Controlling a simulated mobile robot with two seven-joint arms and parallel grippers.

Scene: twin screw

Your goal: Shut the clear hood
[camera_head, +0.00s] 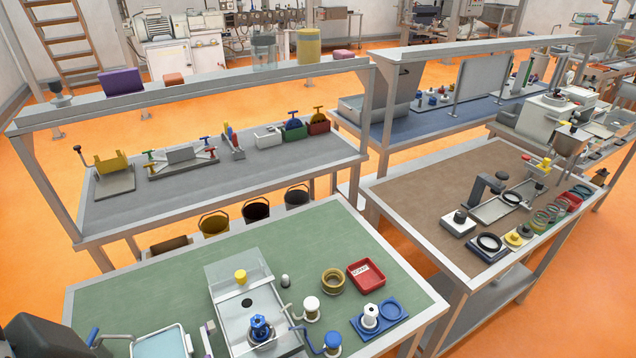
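The clear hood (222,273) is a see-through panel at the back of a pale metal unit (232,306) on the green-topped table (310,240). It looks raised, leaving the unit's front part uncovered. A yellow knob (240,276) shows at the hood; I cannot tell whether it is on the panel or behind it. A blue star-shaped knob (260,328) stands upright on the unit's front part. Neither of my grippers is in view.
A light-blue framed panel (160,343) lies to the left. The table's back left is clear.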

